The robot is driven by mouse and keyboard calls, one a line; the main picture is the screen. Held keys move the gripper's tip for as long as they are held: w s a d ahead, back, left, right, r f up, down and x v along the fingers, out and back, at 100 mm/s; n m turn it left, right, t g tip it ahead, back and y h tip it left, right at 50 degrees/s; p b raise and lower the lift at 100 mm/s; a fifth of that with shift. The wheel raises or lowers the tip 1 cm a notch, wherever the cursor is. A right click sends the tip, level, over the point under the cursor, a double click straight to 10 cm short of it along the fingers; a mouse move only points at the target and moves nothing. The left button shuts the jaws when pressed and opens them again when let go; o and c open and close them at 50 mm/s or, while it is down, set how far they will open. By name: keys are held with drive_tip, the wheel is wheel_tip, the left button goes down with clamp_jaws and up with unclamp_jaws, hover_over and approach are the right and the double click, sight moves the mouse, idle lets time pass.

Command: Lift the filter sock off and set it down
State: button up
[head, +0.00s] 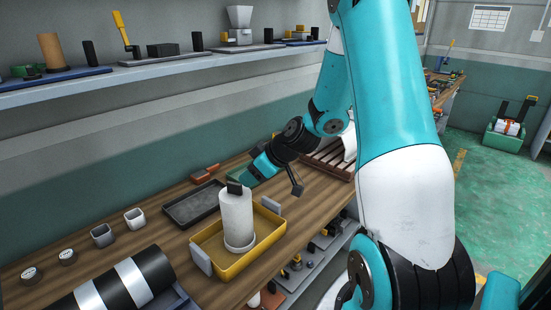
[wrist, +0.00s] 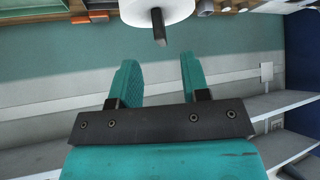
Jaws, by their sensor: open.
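The filter sock (head: 237,215) looks like a tall white cylinder and stands upright in a yellow tray (head: 208,240). A dark peg (head: 235,187) sticks out at its top. In the wrist view the sock shows as a white round end (wrist: 145,8) with the dark peg (wrist: 158,28) at its centre, beyond the fingertips. My gripper (head: 246,172) is close to the sock's top, just behind and to the right of it in the head view. Its teal fingers (wrist: 157,62) are spread and empty. They look apart from the sock.
A dark shallow tray (head: 190,208) lies behind the yellow one, with two small cups (head: 118,229) to the left. A black-and-white striped roll (head: 125,285) lies in front. A slatted wooden rack (head: 325,160) stands right. A wall shelf (head: 100,85) runs above the bench.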

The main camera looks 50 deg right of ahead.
drive_tip(key=b+v, duration=0.1)
drive_tip(key=v, duration=1)
drive_tip(key=shift+r, duration=0.15)
drive_tip(key=shift+s, duration=0.1)
drive_tip(key=s+a+r+n+g+y, duration=0.1)
drive_tip(key=a+g, duration=0.1)
drive_tip(key=a, duration=0.7)
drive_tip(key=s+a+r+n+g+y, duration=0.1)
drive_tip(key=s+a+g, duration=0.1)
drive_tip(key=a, duration=0.7)
drive_tip(key=s+a+g+h, duration=0.1)
drive_tip(key=s+a+g, duration=0.3)
drive_tip(key=s+a, duration=0.8)
drive_tip(key=shift+s+r+h, duration=0.3)
drive_tip(key=shift+s, duration=0.35)
